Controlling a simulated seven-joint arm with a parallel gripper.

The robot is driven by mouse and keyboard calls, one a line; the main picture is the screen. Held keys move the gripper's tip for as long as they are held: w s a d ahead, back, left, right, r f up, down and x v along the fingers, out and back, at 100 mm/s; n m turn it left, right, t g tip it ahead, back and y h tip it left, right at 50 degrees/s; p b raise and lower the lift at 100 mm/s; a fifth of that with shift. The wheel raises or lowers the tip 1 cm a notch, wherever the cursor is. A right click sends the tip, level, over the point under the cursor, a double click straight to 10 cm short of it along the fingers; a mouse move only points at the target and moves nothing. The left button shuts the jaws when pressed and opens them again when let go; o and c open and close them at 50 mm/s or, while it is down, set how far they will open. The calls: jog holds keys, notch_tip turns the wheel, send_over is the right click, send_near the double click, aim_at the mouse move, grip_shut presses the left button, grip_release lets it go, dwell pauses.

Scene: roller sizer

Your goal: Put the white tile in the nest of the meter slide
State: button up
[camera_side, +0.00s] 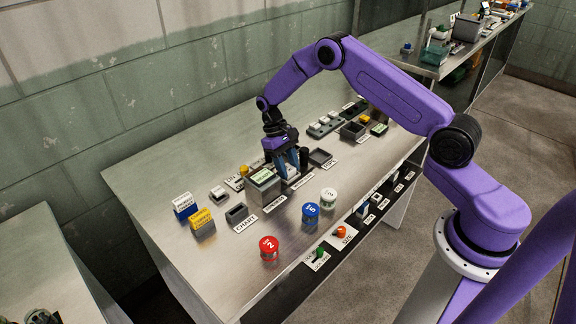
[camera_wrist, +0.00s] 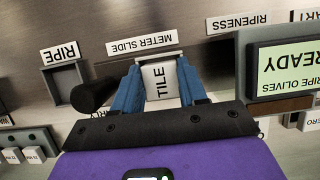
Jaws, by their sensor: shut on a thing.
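The white tile (camera_wrist: 158,82), marked TILE, sits between the two blue fingers of my gripper (camera_wrist: 160,88) in the wrist view. My gripper is shut on it. The METER SLIDE label (camera_wrist: 142,46) lies just beyond the tile, and a thin pale rim of the meter slide (camera_wrist: 158,55) shows at the tile's far edge. The nest is covered by the tile and fingers, so I cannot tell whether the tile is seated or just above it. In the side view my gripper (camera_side: 291,161) points down beside the meter; the tile is hidden there.
The ripeness meter (camera_wrist: 285,62), with a green READY / RIPE OLIVES screen, stands close to the right in the wrist view. A black knob (camera_wrist: 93,95) stands close to the left, beside the RIPE tray (camera_wrist: 66,84).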

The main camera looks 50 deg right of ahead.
jog(key=o, duration=1.2)
jog(key=shift+s+f, duration=0.15)
jog(key=shift+f, duration=0.45)
jog(key=shift+c, duration=0.2)
jog(key=v, duration=1.3)
jog(key=shift+s+r, duration=0.1)
jog(key=shift+r, duration=0.15)
jog(key=s+a+r+n+t+h, duration=0.1)
jog(key=s+a+r+n, duration=0.2)
jog(key=s+a+r, duration=0.4)
jog(key=s+a+r+n+t, duration=0.25)
jog(key=s+a+r, duration=0.2)
jog(key=s, duration=0.55)
jog(key=s+d+n, duration=0.1)
jog(key=s+n, duration=0.1)
jog(key=s, duration=0.5)
jog(key=s+d+n+t+y, duration=0.1)
jog(key=s+d+n, duration=0.1)
jog(key=s, duration=0.6)
jog(key=s+d+n, duration=0.1)
jog(key=s+n, duration=0.2)
jog(key=s, duration=0.4)
jog(key=shift+s+d+f, duration=0.15)
jog(key=shift+s+f, duration=0.15)
jog(key=shift+f, duration=0.05)
